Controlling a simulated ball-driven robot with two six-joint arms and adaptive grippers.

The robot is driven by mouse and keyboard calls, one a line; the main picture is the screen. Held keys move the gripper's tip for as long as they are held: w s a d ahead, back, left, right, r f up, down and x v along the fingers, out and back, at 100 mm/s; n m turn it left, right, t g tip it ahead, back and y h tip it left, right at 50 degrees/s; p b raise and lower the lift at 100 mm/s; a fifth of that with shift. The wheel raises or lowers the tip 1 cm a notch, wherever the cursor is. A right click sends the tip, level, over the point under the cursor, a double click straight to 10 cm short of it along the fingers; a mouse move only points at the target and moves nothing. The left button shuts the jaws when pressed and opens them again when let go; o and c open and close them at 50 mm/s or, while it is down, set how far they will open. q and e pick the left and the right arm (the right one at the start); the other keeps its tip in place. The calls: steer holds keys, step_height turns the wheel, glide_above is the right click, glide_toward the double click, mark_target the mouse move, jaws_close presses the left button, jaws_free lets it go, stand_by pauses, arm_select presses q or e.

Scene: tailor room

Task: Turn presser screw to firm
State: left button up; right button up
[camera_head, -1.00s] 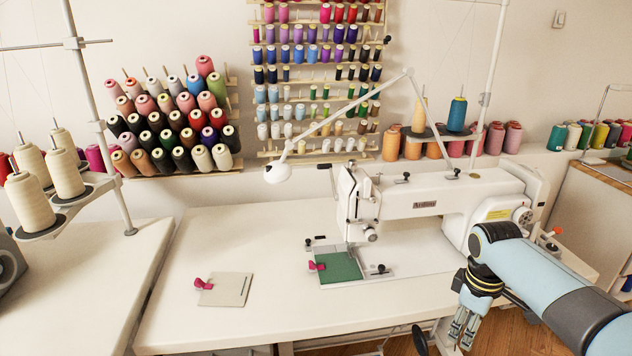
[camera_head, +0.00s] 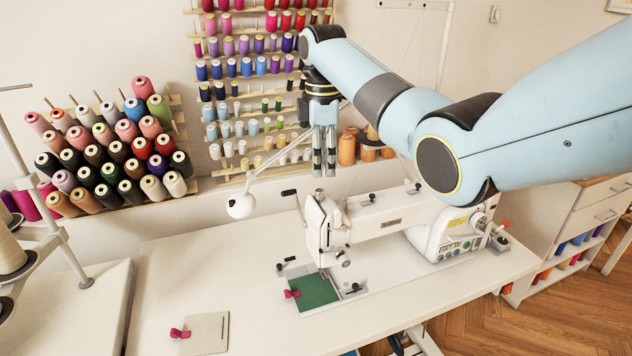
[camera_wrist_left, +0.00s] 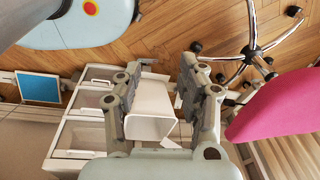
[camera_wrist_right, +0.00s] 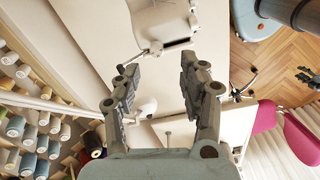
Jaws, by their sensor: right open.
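The white sewing machine (camera_head: 375,222) stands on the white table, its head end (camera_head: 326,228) at the left. A black-ended lever (camera_head: 289,192) sticks out at the top left of this head. Small black knobs (camera_head: 372,197) show along the top of the machine arm; I cannot tell for sure which part is the presser screw. My right gripper (camera_head: 324,174) points down above and behind the machine head, apart from it. Its fingers are open and empty in the right wrist view (camera_wrist_right: 158,68).
A white lamp (camera_head: 241,205) stands left of the machine head, its thin arm near my right gripper. Thread racks (camera_head: 115,150) line the wall. A green cloth (camera_head: 314,291) with a pink clip lies at the needle plate; a beige piece (camera_head: 205,333) lies on the clear front left table.

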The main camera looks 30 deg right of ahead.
mark_target(320, 190)
steer(key=f, duration=0.4)
steer(key=shift+w+a, duration=0.1)
steer(key=shift+w, duration=0.25)
step_height(320, 190, down, 3)
steer(key=shift+c, duration=0.3)
steer(key=c, duration=0.7)
arm_select(q)
steer(key=shift+s+r, duration=0.15)
steer(key=shift+s, duration=0.35)
arm_select(e)
jaws_close()
